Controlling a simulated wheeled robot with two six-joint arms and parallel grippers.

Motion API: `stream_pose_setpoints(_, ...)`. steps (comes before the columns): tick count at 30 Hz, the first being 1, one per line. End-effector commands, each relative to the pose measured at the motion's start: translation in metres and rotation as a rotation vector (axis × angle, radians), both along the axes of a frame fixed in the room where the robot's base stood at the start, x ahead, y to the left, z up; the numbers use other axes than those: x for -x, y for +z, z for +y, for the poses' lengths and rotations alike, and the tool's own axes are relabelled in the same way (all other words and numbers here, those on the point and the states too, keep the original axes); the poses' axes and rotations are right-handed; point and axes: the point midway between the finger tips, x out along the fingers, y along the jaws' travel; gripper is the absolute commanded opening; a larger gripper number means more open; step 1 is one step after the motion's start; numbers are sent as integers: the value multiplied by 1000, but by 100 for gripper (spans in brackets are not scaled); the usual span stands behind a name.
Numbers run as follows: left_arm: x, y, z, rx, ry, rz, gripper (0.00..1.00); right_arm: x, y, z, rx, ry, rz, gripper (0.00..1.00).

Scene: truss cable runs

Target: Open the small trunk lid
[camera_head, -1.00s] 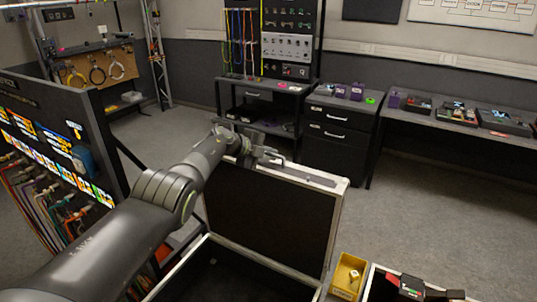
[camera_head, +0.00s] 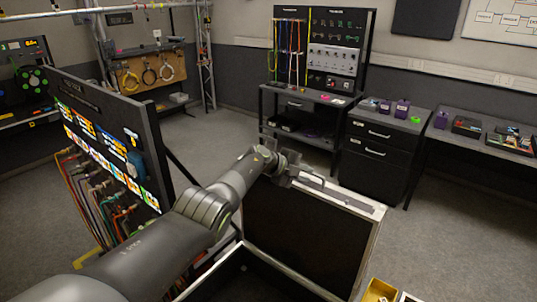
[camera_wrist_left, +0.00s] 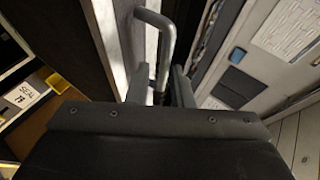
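The small trunk's lid (camera_head: 305,235) stands raised, close to upright, with its dark inner face towards me in the head view. The trunk's open dark box (camera_head: 250,285) lies below it, partly cut off by the bottom of the picture. My left gripper (camera_head: 290,172) is at the lid's top edge. In the left wrist view, the lid's grey bar handle (camera_wrist_left: 167,45) runs down between the fingers (camera_wrist_left: 162,88) of the left gripper, which look closed around it. The lid's edge also shows in this view (camera_wrist_left: 103,40). My right gripper is out of view.
A panel rack with hanging cables (camera_head: 105,150) stands close on the left of my left arm. A yellow bin (camera_head: 380,291) is beside the trunk at bottom right. Drawers (camera_head: 380,150) and workbenches line the back wall. The floor between is clear.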

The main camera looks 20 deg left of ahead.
Motion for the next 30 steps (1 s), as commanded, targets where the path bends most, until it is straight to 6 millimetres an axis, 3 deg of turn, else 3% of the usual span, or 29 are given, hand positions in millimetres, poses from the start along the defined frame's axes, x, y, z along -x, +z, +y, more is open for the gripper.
stream_pose_setpoints(1,2,7,3,-1,1,2,19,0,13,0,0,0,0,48)
stream_pose_setpoints(4,6,9,6,-1,1,2,19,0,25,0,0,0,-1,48)
stream_pose_setpoints(6,7,4,9,-1,-1,-3,19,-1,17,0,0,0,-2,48)
stream_pose_setpoints(17,19,15,21,0,-2,-2,19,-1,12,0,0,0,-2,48)
stream_pose_setpoints(30,46,37,50,-2,1,-2,19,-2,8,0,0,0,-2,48)
